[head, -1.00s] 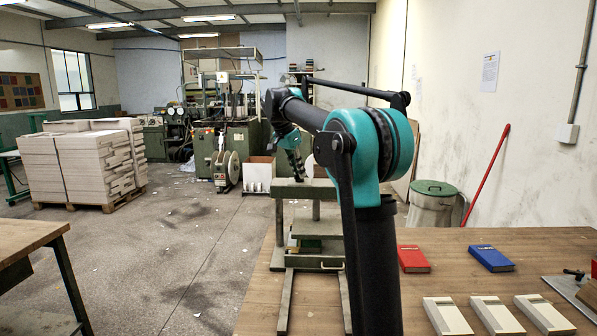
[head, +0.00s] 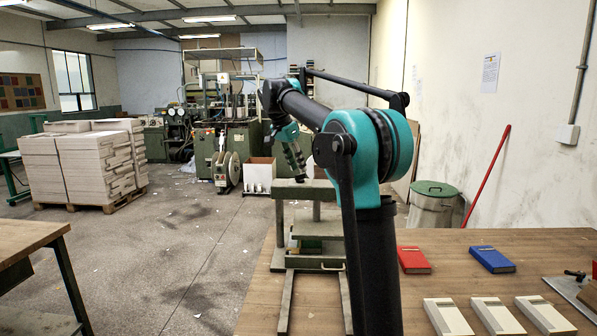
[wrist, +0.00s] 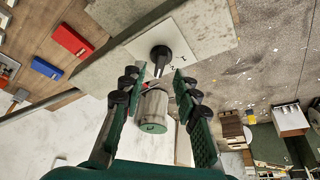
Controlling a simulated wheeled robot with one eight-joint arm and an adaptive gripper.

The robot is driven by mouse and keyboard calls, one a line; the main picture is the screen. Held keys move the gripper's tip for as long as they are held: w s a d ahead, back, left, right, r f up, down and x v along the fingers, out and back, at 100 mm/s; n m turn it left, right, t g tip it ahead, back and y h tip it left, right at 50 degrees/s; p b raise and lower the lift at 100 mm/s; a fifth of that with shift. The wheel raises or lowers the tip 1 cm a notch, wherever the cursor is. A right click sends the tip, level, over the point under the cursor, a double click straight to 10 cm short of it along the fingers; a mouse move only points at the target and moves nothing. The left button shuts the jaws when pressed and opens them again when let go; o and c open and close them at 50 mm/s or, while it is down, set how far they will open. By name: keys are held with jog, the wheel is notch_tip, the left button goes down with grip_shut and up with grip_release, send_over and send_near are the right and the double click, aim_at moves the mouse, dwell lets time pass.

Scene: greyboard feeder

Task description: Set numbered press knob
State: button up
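The press (head: 326,254) stands on the wooden table in the head view, with a flat top beam and two rails toward me. My arm hides part of it. The knob (wrist: 160,56) is black and sits on a pale plate (wrist: 176,50) with small dark marks, too small to read, in the wrist view. My gripper (wrist: 160,76) is open, its two green fingers spread with the knob just past the gap between the tips. I see no contact with the knob. In the head view my gripper (head: 296,164) hangs over the top of the press.
A red book (head: 413,260) and a blue book (head: 491,259) lie on the table (head: 440,290), with several pale boxes (head: 447,316) in front. A lidded bin (head: 433,205) stands behind the table. Stacked greyboard (head: 95,165) stands on the floor at left.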

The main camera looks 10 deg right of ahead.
jog(key=v, duration=0.9)
jog(key=shift+s+a, duration=0.1)
